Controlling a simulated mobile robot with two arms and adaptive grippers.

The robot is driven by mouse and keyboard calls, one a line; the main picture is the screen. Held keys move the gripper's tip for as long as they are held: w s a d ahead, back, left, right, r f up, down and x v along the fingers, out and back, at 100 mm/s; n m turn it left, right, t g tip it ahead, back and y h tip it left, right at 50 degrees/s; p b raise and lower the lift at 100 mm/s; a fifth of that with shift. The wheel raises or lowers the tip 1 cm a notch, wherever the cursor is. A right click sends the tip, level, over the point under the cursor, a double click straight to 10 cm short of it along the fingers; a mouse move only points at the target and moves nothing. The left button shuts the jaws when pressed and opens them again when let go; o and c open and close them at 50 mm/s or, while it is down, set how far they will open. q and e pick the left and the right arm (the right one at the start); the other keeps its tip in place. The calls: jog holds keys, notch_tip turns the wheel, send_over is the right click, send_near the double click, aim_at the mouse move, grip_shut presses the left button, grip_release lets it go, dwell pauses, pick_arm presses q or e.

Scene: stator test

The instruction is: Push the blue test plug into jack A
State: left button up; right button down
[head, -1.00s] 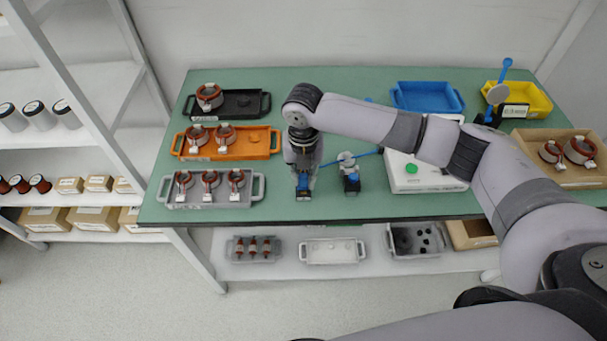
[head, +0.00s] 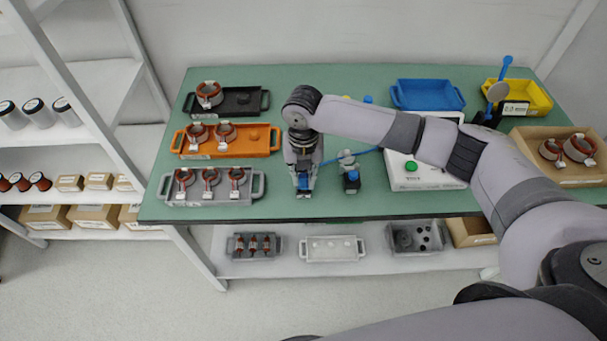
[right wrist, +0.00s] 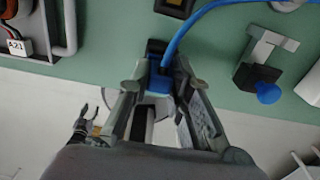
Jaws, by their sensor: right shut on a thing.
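The blue test plug (right wrist: 158,84) is between the fingertips of my right gripper (right wrist: 160,82), which is shut on it. A blue cable (right wrist: 196,22) runs near it toward the upper right. In the head view my right gripper (head: 304,182) points down near the table's front edge. A dark block (right wrist: 156,47) lies right at the plug's end; I cannot tell how far the plug is in it. Jack A's label is not readable.
A black stand with a blue knob (head: 352,176) is close to the right of my gripper. A white box with a green button (head: 430,180) is farther right. A grey tray (head: 222,198) with stators is at the left. My right arm crosses the table's middle.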

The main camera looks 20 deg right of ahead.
jog(key=shift+f, duration=0.55)
jog(key=c, duration=1.4)
grip_release()
jog(key=shift+o, duration=0.2)
notch_tip(320, 180, up, 12)
